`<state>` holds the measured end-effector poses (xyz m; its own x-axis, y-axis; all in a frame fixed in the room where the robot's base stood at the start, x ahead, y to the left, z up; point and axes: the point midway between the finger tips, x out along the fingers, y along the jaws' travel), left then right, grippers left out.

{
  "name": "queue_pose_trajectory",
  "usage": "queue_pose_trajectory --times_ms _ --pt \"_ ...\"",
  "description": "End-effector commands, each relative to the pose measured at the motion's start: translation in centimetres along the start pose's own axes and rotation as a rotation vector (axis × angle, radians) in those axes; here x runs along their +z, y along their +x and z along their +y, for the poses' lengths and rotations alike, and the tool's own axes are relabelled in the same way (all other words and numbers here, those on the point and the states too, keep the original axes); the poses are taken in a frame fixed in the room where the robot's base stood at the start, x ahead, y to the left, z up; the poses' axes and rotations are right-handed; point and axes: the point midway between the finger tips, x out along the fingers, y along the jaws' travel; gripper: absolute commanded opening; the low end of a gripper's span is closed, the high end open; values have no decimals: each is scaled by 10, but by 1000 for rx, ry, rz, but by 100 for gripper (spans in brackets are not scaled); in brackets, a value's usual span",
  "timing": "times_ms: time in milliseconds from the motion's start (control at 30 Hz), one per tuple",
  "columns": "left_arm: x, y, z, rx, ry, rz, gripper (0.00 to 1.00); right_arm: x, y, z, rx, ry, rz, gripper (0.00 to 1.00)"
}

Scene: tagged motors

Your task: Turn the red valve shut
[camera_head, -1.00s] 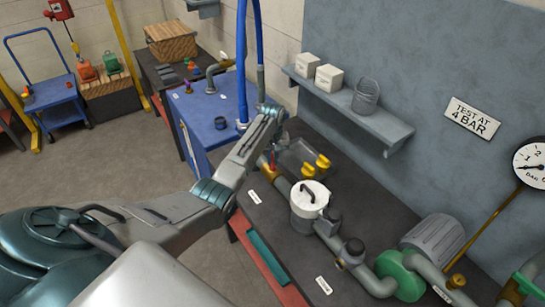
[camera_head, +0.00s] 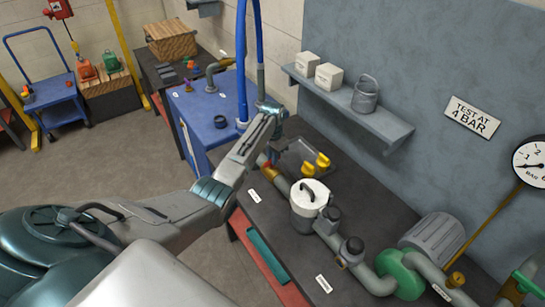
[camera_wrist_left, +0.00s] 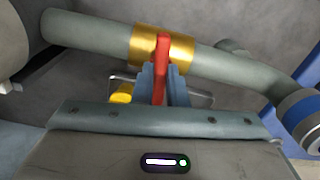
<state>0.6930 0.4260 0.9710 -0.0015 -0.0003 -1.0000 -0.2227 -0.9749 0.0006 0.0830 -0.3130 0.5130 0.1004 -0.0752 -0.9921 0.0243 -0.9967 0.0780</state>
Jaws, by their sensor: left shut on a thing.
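The red valve lever (camera_wrist_left: 162,55) stands up from a brass valve body (camera_wrist_left: 182,48) on a grey pipe (camera_wrist_left: 85,32) in the left wrist view. My left gripper (camera_wrist_left: 161,80) is shut on the lever, one blue-grey finger on each side. In the head view the brass valve (camera_head: 268,171) sits on the bench at the left end of the pipe run. My left gripper (camera_head: 272,153) reaches down to it from above, and the red lever is hidden there. My right gripper is not in view.
A white-lidded pot (camera_head: 307,210) stands on the pipe run near the valve. Yellow-topped parts (camera_head: 322,161) and a metal tray (camera_head: 297,150) lie just behind. A pressure gauge (camera_head: 531,163) is at far right. A wall shelf (camera_head: 375,130) holds boxes and a bucket.

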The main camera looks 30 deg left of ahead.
Motion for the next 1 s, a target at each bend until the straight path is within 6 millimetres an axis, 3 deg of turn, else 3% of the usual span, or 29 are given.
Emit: queue_pose_trajectory --times_ms 400,900,933,1000 --pt "-1 -1 -1 -2 166 3 0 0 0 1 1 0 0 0" --pt "-1 -2 -1 -2 184 3 0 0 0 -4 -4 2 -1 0" --pt "-1 -2 -1 -2 184 3 14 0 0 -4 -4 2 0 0" --pt "-1 -2 -1 -2 184 3 28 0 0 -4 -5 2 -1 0"
